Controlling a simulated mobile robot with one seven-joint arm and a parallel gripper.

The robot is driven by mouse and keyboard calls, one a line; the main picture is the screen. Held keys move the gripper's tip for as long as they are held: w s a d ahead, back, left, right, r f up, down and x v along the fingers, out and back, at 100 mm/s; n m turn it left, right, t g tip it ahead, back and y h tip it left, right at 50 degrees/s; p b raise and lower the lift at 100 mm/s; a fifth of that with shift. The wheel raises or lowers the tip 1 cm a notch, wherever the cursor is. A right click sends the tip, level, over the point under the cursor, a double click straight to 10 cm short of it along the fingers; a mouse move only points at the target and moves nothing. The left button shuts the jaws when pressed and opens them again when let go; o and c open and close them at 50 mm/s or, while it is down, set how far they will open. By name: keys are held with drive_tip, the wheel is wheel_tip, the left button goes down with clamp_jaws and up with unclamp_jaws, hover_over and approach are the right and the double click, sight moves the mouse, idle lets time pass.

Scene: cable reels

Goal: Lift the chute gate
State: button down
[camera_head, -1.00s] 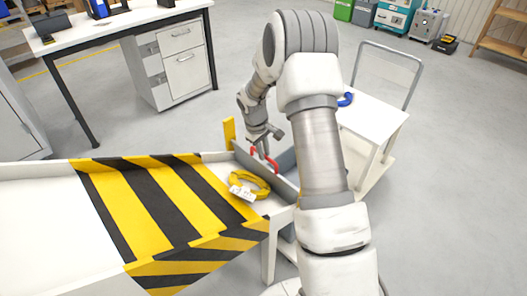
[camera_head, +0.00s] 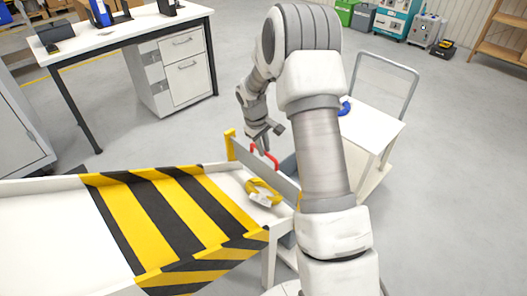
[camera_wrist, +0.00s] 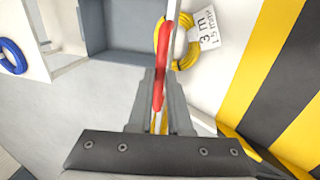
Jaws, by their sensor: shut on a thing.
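The chute gate (camera_head: 266,180) is a grey panel across the low end of the chute, beside a yellow post, and appears raised. Its red handle (camera_head: 272,153) also shows in the wrist view (camera_wrist: 166,62). My gripper (camera_head: 264,149) is shut on this handle from above; in the wrist view its fingers (camera_wrist: 159,78) close around it. A yellow cable coil (camera_head: 262,186) with a white label lies on the chute close to the gate; the label (camera_wrist: 208,28) shows in the wrist view. The gate's lower edge is partly hidden.
The chute (camera_head: 40,215) has black and yellow stripes. A white cart (camera_head: 372,125) with a blue coil (camera_head: 345,107) stands to the right. A grey bin (camera_wrist: 122,28) sits beyond the gate. A white desk (camera_head: 115,35) stands at the back left, with open floor between.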

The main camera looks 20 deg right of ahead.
drive_tip(key=shift+w+r, duration=0.1)
drive_tip(key=shift+r, duration=0.75)
drive_tip(key=c, duration=0.9)
unclamp_jaws()
drive_tip(key=shift+r, duration=0.1)
drive_tip(key=shift+o, duration=0.3)
drive_tip(key=a+r+p, duration=0.1)
drive_tip(key=r+p, duration=0.1)
drive_tip(key=r, duration=0.6)
drive_tip(key=s+a+r+p, duration=0.1)
drive_tip(key=a+r+p, duration=0.1)
drive_tip(key=r, duration=0.7)
drive_tip(key=shift+s, duration=0.25)
drive_tip(key=shift+a, duration=0.1)
